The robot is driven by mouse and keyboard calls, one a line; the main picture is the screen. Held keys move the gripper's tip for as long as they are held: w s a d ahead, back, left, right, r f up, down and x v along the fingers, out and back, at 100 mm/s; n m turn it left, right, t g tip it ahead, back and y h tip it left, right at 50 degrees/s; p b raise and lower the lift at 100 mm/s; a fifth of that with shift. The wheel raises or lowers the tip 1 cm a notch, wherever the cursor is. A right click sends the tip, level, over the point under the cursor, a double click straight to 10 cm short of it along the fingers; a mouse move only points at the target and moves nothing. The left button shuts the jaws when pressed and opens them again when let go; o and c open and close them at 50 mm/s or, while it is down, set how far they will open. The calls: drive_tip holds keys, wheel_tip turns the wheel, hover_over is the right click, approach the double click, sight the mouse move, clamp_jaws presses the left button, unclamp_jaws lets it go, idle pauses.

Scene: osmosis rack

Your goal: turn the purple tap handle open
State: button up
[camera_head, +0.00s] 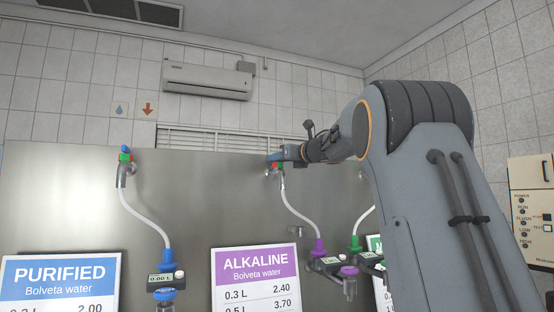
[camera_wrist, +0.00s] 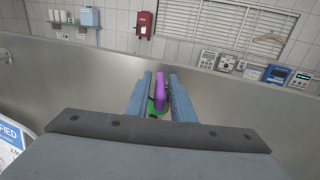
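The purple tap handle (camera_wrist: 160,88) stands between the two blue-grey fingers of my gripper (camera_wrist: 159,92) in the wrist view. A narrow gap seems to show on each side of it, so the fingers look open around it rather than clamped. A green part (camera_wrist: 156,108) shows below the handle. In the head view my gripper (camera_head: 284,154) is at the tap (camera_head: 279,168) above the alkaline sign, coming from the right. Its fingers hide the handle there. A white hose (camera_head: 293,208) runs down from this tap to a purple fitting.
The purified tap (camera_head: 124,170), with its blue handle, is on the steel panel (camera_head: 205,190) at left. A green fitting (camera_head: 355,243) with a hose is right of the alkaline hose, partly behind my arm. The alkaline sign (camera_head: 255,277) stands below.

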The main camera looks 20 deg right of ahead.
clamp_jaws()
drive_tip(key=shift+a, duration=0.1)
drive_tip(key=shift+a+m+h+b, duration=0.1)
drive_tip(key=shift+m+h+b, duration=0.45)
drive_tip(key=shift+h, duration=0.35)
drive_tip(key=shift+m+t+h, duration=0.3)
drive_tip(key=shift+m+h, duration=0.65)
drive_tip(key=shift+h, duration=0.55)
drive_tip(key=shift+o, duration=1.5)
unclamp_jaws()
